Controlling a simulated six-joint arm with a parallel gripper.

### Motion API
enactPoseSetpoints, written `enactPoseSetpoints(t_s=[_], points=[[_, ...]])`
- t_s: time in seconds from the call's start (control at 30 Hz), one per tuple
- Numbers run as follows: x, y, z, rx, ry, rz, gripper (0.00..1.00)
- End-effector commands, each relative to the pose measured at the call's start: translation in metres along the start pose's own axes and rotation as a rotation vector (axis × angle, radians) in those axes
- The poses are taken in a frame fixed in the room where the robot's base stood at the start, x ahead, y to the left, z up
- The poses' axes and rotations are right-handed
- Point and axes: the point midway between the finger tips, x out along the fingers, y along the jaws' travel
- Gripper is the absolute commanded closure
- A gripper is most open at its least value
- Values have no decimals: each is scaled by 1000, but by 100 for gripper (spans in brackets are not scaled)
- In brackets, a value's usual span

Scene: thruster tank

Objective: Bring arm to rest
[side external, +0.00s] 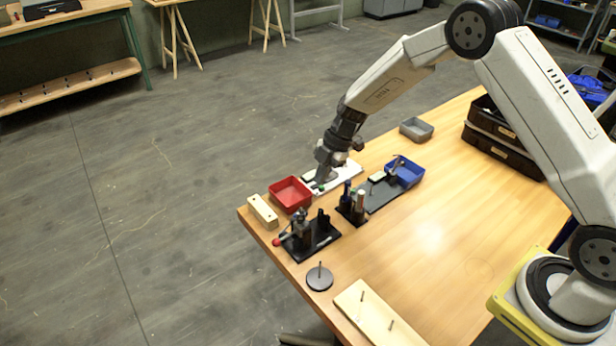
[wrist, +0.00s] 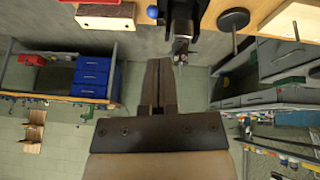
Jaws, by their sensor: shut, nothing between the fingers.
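My gripper (side external: 319,186) hangs from the bent arm over the far part of the wooden table (side external: 430,230). It is low over a white board (side external: 345,174), between the red bin (side external: 290,194) and the blue bin (side external: 405,172). I cannot tell whether the fingertips touch the board. In the wrist view my gripper (wrist: 159,62) points away from the camera with its two fingers together and nothing between them.
Near the gripper stand black fixtures with upright tools (side external: 310,240), a dark plate (side external: 378,194), a wooden block (side external: 262,212) and a grey bin (side external: 416,129). A round disc with a pin (side external: 319,278) and a pegged wooden board (side external: 375,318) lie nearer. The table's right middle is clear.

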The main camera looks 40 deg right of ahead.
Motion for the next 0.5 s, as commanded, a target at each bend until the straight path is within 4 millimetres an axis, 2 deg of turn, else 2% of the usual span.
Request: enactPoseSetpoints(t_s=[0.3,0.5], points=[[-1,-1,-1,10,-4,-1,100],[-10,-10,-4,96,-34,-4,100]])
